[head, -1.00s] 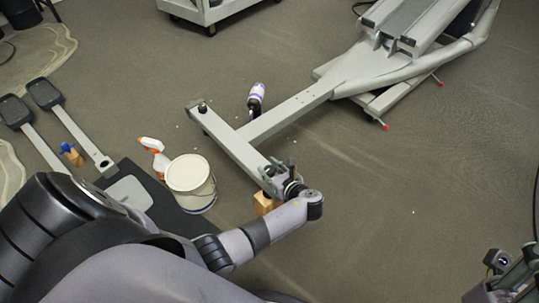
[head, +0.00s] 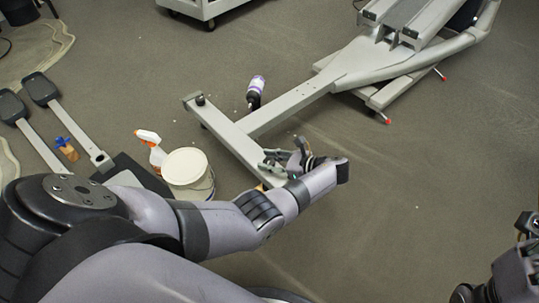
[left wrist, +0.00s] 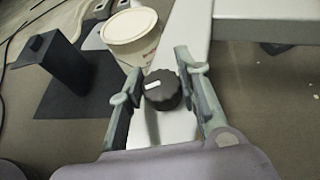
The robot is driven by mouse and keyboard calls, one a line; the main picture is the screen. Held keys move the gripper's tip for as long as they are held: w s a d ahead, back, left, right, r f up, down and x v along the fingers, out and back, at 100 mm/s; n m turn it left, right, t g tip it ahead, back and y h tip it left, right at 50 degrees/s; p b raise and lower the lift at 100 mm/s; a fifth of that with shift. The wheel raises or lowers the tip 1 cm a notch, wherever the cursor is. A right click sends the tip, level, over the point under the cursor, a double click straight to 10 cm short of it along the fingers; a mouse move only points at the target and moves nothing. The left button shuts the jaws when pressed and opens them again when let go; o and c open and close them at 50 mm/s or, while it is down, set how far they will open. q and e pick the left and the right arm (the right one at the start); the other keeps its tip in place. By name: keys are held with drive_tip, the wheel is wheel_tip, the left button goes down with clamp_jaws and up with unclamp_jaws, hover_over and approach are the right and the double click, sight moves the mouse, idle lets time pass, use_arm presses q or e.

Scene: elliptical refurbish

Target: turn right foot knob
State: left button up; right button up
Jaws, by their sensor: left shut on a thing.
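The black foot knob (left wrist: 161,90) with a white mark sits on the near end of the machine's grey crossbar (head: 228,133). In the left wrist view it lies between the fingers of my left gripper (left wrist: 158,83), which is shut on it. In the head view my left gripper (head: 285,163) is at that near end, and my wrist largely hides the knob. Another dark knob (head: 200,99) stands on the crossbar's far end. Parts of my right arm show at the lower right edge; its finger opening cannot be made out.
A white bucket (head: 188,172) and a white-and-orange spray bottle (head: 151,148) stand left of the crossbar. Two pedal arms (head: 70,122) lie at left. The floor right of the crossbar is mostly clear.

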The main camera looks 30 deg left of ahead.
use_arm(q)
drive_tip(key=shift+a, duration=0.1)
drive_tip(key=o, duration=1.2)
drive_tip(key=shift+c, duration=0.2)
drive_tip(key=v, duration=1.2)
